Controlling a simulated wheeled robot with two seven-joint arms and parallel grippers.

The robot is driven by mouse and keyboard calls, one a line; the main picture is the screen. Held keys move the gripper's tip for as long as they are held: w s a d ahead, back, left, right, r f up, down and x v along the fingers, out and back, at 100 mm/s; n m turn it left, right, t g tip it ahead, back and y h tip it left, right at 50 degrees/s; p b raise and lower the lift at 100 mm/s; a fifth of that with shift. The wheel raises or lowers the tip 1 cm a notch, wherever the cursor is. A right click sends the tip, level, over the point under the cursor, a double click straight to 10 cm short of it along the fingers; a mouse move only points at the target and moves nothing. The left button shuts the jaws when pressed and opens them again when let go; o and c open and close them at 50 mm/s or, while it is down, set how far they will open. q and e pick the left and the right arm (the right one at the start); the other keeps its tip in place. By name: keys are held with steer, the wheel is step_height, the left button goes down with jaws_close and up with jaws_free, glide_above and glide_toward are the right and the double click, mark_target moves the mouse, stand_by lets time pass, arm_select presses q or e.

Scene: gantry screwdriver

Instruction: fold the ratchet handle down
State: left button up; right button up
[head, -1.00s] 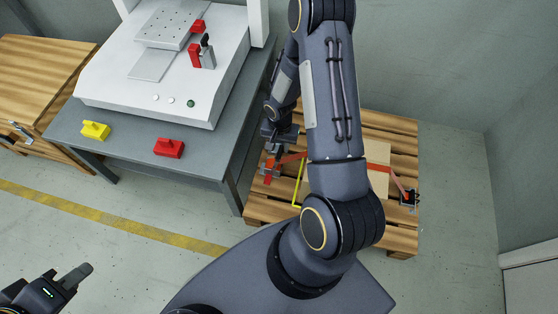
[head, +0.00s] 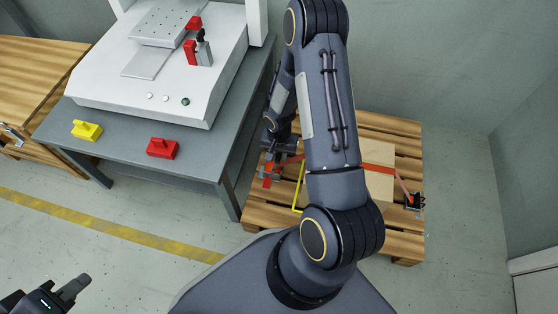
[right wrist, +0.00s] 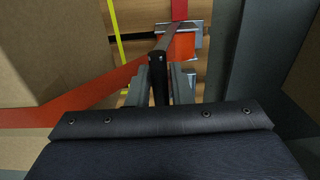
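The ratchet (right wrist: 182,46), with an orange-red part and a grey metal frame, lies on the pallet at the box's near left side. It also shows in the head view (head: 268,170). Its dark handle (right wrist: 158,78) appears to rise towards the right wrist camera, between the fingers of my right gripper (right wrist: 160,86). In the head view my right gripper (head: 276,150) is just above the ratchet. Whether the fingers press on the handle is unclear. My left gripper (head: 78,287) is at the lower left, away from everything, seen side-on.
A cardboard box (head: 378,185) with an orange-red strap (head: 380,169) sits on the wooden pallet (head: 395,243); my right arm hides part of it. The grey table (head: 200,162), with a white machine (head: 150,95), is close to the left.

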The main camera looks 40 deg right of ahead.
steer(key=shift+w+a, duration=0.1)
steer(key=shift+w+a+r+t, duration=0.15)
steer(key=shift+w+a+t, duration=0.15)
steer(key=shift+w+a, duration=0.8)
steer(key=shift+w+d, duration=0.1)
steer(key=shift+d, duration=0.05)
steer(key=shift+b, duration=0.3)
steer(key=w+a, duration=0.1)
steer(key=w+a+b, duration=0.1)
steer(key=shift+w+f+y, duration=0.3)
steer(key=shift+f+y, duration=0.05)
steer(key=shift+y, duration=0.05)
